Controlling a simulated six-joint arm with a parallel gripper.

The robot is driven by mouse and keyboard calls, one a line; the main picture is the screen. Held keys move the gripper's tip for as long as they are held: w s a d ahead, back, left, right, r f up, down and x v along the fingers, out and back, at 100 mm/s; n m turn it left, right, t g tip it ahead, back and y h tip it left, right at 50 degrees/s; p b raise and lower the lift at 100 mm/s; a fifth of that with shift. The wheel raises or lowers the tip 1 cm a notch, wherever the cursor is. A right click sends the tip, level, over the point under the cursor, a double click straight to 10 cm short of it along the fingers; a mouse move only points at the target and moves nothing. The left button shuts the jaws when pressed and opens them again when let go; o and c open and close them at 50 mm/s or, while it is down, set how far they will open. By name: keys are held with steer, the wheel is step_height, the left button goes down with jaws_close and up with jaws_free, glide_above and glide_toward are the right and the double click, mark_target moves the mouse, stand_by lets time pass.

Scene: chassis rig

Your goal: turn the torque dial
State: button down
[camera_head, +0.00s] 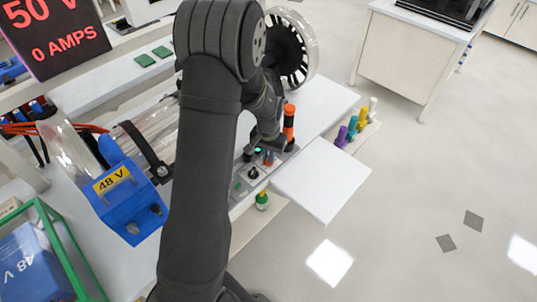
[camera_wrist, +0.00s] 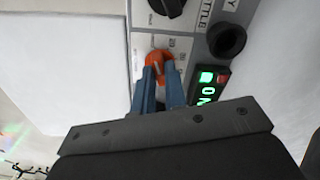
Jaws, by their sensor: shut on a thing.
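An orange dial (camera_wrist: 160,57) sits on a light panel with small markings around it in the wrist view. Its label cannot be read, so I cannot confirm from lettering that it is the torque dial. My gripper (camera_wrist: 160,72) has its two blue fingers shut on this dial, one on each side. The fingertips cover the lower part of the dial. In the head view my gripper (camera_head: 265,153) is down at the control panel (camera_head: 240,190), and my arm hides much of what lies around it.
A black knob (camera_wrist: 167,7) and a round black part (camera_wrist: 228,40) are close by on the panel. A lit green display (camera_wrist: 207,88) is just right of the fingers. A black and orange post (camera_head: 289,122) stands behind my gripper. A bare white board (camera_head: 320,180) lies to the right.

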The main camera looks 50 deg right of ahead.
steer(key=m, duration=0.8)
steer(key=shift+m, duration=0.4)
steer(key=m, duration=0.4)
steer(key=shift+m, duration=2.2)
steer(key=c, duration=1.5)
jaws_free()
steer(key=shift+o, duration=0.2)
